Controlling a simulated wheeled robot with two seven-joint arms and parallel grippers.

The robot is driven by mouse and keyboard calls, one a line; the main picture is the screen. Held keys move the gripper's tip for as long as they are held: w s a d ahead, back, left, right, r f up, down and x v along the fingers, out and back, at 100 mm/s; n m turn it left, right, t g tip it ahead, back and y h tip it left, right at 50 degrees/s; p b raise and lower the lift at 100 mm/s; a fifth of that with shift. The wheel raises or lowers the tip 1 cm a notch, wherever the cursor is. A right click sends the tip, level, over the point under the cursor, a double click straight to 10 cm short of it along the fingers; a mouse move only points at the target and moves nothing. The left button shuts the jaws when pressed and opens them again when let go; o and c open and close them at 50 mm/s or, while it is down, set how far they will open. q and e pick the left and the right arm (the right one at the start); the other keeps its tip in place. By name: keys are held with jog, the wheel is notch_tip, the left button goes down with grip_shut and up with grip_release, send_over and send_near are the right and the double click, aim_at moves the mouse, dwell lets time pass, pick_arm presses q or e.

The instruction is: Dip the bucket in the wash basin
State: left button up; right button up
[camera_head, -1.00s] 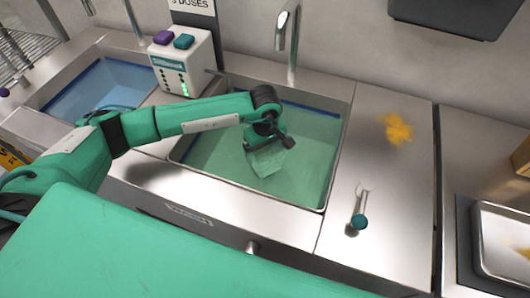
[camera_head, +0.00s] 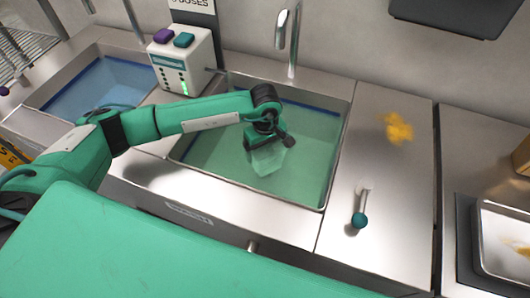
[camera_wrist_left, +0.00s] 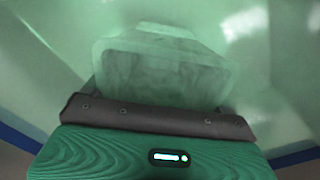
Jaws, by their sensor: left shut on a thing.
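The wash basin (camera_head: 323,180) is a steel sink in the middle of the head view, filled with green-tinted liquid. A translucent, pale bucket (camera_head: 268,159) is in it, and its outline looks faint through the liquid. My left gripper (camera_head: 264,142) is over the basin, pointing down, shut on the bucket at its upper side. In the left wrist view the bucket (camera_wrist_left: 162,68) lies just beyond the dark jaw edge of the gripper (camera_wrist_left: 158,112), with green liquid around it. The exact grip is hidden by the gripper. My right gripper is not in view.
A second sink (camera_head: 100,88) with blue liquid lies at left. A white dispenser (camera_head: 184,62) with purple and teal buttons stands between the sinks. A tap (camera_head: 292,42) rises behind the basin. A teal-ended tool (camera_head: 359,219) and a yellow splotch (camera_head: 397,128) lie on the right-hand counter.

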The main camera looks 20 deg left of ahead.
pick_arm(q)
jog(key=shift+r, duration=0.1)
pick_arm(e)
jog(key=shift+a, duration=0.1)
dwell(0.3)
pick_arm(q)
jog(key=shift+r+p, duration=0.35)
jog(key=shift+r, duration=0.25)
notch_tip(320, 180, up, 22)
jog(key=p, duration=0.8)
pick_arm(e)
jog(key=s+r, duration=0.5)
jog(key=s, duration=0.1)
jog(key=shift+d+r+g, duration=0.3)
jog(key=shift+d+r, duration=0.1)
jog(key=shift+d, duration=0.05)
pick_arm(q)
jog(key=shift+f, duration=0.1)
